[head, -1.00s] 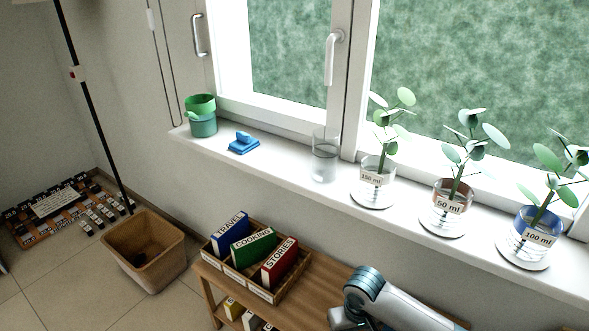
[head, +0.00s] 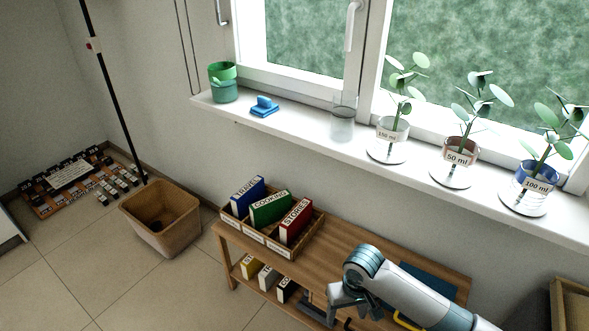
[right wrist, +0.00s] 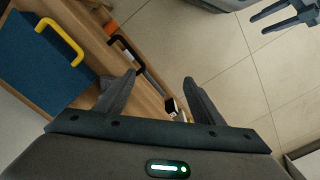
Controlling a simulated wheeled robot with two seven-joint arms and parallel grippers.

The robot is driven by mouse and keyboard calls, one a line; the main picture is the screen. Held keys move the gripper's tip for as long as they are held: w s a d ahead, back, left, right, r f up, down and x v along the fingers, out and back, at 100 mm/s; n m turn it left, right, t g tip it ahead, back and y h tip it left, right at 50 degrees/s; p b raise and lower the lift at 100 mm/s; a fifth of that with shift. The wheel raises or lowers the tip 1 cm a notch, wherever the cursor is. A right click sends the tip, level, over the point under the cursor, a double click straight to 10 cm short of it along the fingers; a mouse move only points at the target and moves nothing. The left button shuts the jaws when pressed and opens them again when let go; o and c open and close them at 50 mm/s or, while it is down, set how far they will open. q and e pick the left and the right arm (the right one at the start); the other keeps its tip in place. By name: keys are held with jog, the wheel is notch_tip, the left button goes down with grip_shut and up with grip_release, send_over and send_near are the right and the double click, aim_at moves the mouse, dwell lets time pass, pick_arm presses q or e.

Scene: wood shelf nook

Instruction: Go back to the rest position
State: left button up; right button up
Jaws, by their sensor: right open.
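My right gripper (head: 345,301) hangs in front of the wooden bench (head: 345,236), at the lower middle of the head view. In the right wrist view my right gripper (right wrist: 158,92) has its fingers spread, with nothing between them. A grey two-pronged part (right wrist: 285,16), which looks like my left gripper, shows at the top right corner of the right wrist view; its jaw state is unclear. The head view does not show the left gripper.
The bench holds a book box (head: 268,224) and a blue item (head: 428,284) near my right arm. A bin (head: 161,220) stands at left. The sill (head: 290,124) bears a green cup (head: 223,84), blue object (head: 264,106), glass (head: 342,122) and plants.

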notch_tip(320, 180, down, 17)
jog(key=s+a+t+y, duration=0.2)
jog(key=s+t+y, duration=0.1)
jog(key=s+d+f+t+h, duration=0.1)
jog(key=s+d+f, duration=0.2)
jog(key=s+f, duration=0.3)
jog(key=s+d+f+t+h, duration=0.1)
jog(key=s+d+f, duration=0.2)
jog(key=s+f, duration=0.4)
jog(key=s, duration=0.6)
jog(key=shift+d+f+t, duration=0.3)
jog(key=shift+d+t, duration=0.05)
jog(key=shift+t, duration=0.05)
